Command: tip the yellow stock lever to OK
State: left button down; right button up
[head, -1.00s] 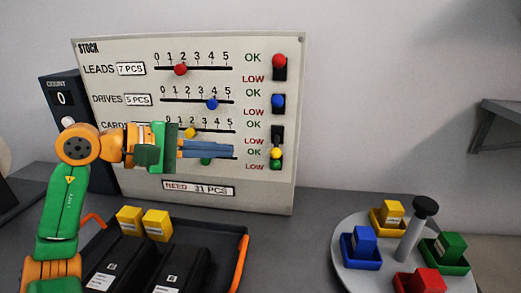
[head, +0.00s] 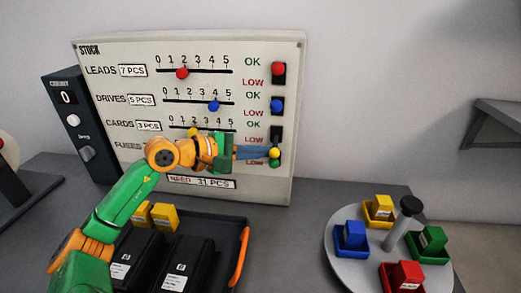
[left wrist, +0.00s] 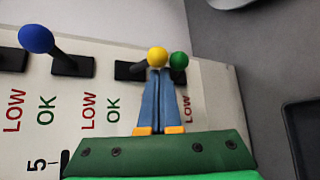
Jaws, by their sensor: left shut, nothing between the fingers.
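The yellow stock lever has a yellow ball knob (head: 275,153) at the right of the stock board (head: 255,185). It leans down to the LOW side of its black slot (head: 277,133). My left gripper (head: 268,154) is shut and empty, its blue fingertips at the yellow knob. In the left wrist view the yellow knob (left wrist: 157,57) shows just beyond the fingertips (left wrist: 160,75), close to or touching them; I cannot tell which. The green knob (left wrist: 178,60) is right beside it. My right gripper is not in view.
A blue lever knob (head: 277,104) and red lever knob (head: 279,69) stand above on the board. A black tray (head: 238,228) with yellow blocks and black boxes lies below the arm. A round turntable (head: 345,275) with coloured bins stands at right.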

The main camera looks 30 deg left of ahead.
aim_at(274, 142)
pick_arm(q)
jog(key=shift+r, duration=0.1)
jog(key=shift+r+n+p, duration=0.15)
jog(key=shift+n+p, duration=0.15)
jog(key=shift+p, duration=0.15)
jog(key=shift+s+r+g, duration=0.1)
jog(key=shift+g, duration=0.3)
jog(key=shift+s+r+n+g+p, duration=0.1)
jog(key=shift+r+n+g+p, duration=0.2)
jog(key=shift+n+g+p, duration=0.4)
jog(key=shift+s+r, duration=0.1)
jog(key=shift+r, duration=0.55)
dwell(0.4)
jog(key=shift+r, duration=0.5)
jog(key=shift+r+p, duration=0.8)
